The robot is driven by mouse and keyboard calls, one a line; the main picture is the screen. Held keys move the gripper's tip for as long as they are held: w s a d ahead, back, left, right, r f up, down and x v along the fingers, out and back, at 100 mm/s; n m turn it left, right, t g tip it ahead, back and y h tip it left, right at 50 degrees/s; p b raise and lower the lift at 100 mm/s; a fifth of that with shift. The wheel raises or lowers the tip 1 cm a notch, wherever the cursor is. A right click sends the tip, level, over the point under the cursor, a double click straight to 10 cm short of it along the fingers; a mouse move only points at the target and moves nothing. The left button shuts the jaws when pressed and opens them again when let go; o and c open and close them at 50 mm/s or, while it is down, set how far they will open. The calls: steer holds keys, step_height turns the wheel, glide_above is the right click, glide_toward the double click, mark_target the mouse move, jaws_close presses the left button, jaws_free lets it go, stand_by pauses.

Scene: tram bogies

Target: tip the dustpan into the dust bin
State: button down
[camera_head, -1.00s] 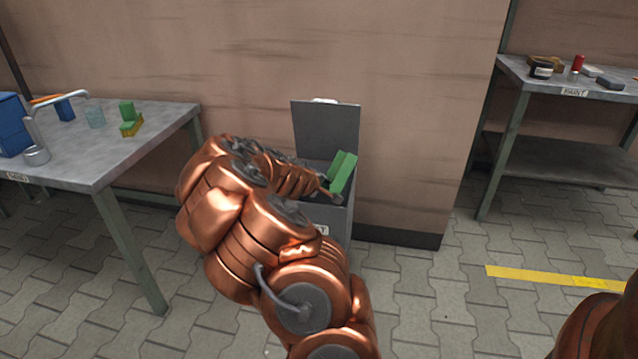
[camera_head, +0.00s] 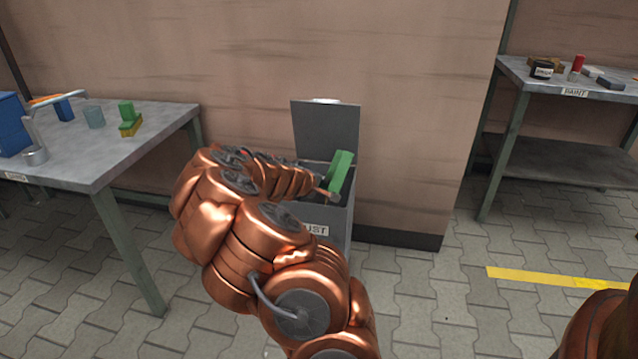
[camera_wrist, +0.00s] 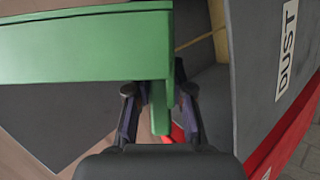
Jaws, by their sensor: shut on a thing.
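The green dustpan (camera_head: 340,172) is tilted steeply over the open mouth of the dust bin. In the wrist view the dustpan (camera_wrist: 85,48) fills the upper left, its handle between my fingers. My gripper (camera_wrist: 160,95) is shut on that handle. In the head view my arm hides most of the gripper. The grey dust bin (camera_head: 340,228) stands against the wall with its lid (camera_head: 326,128) up. Its labelled front also shows in the wrist view (camera_wrist: 262,75). Whether anything lies in the pan or bin I cannot tell.
A paint table (camera_head: 505,70) stands at right. The wall is right behind the bin.

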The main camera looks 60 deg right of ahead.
stand_by(0.5)
steer(key=shift+w+a+f+n+g+h+b, duration=0.1)
steer(key=shift+w+a+n+g+h+b, duration=0.1)
steer(key=shift+w+n+g+h+b, duration=0.25)
steer(key=shift+w+a+f+n+g+h+b, duration=0.15)
steer(key=shift+w+a+g+b, duration=0.15)
steer(key=shift+b, duration=0.35)
stand_by(0.6)
steer(key=shift+w+f+n+g+h+b, duration=0.2)
steer(key=shift+n+g+h+b, duration=0.6)
steer(key=shift+b, duration=1.2)
stand_by(0.7)
steer(key=shift+r+n+g+h+b, duration=0.4)
steer(key=shift+r+n+g+h, duration=0.3)
steer(key=shift+r+n, duration=0.3)
stand_by(1.6)
steer(key=shift+s+d+f+m+t+y+p, duration=0.1)
steer(key=shift+s+f+m+t+y+p, duration=0.1)
steer(key=shift+f+m+t+y+p, duration=0.55)
steer(key=shift+r+m+y+p, duration=0.3)
steer(key=shift+m+y+p, duration=0.2)
steer(key=shift+p, duration=0.55)
steer(key=shift+f+m+t, duration=0.15)
steer(key=shift+m+t, duration=0.1)
steer(key=shift+t, duration=0.05)
steer(key=shift+w+f, duration=0.1)
steer(key=shift+f, duration=0.1)
steer(key=shift+r, duration=0.1)
